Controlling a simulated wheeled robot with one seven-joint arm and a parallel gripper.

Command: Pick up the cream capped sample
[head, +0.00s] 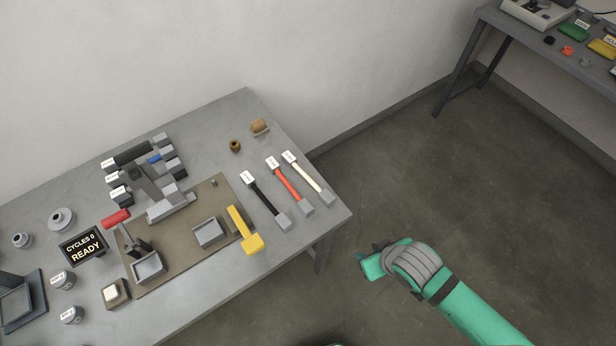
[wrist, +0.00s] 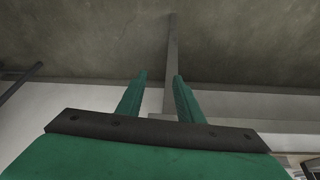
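The cream capped sample (head: 310,180) lies near the right end of the grey table, the rightmost of three cable samples. It has a cream cable, a white label tag at its far end and a grey cap at its near end. An orange-red sample (head: 287,181) and a black sample (head: 264,202) lie to its left. My gripper (wrist: 160,82) is open and empty in the wrist view, with its two green fingers apart. In the head view my green arm is at the lower right, off the table's right side, apart from the samples. The fingertips are hard to make out there.
Two brown spools (head: 259,127) sit behind the samples. A second bench (head: 545,45) stands at upper right. The floor between is clear.

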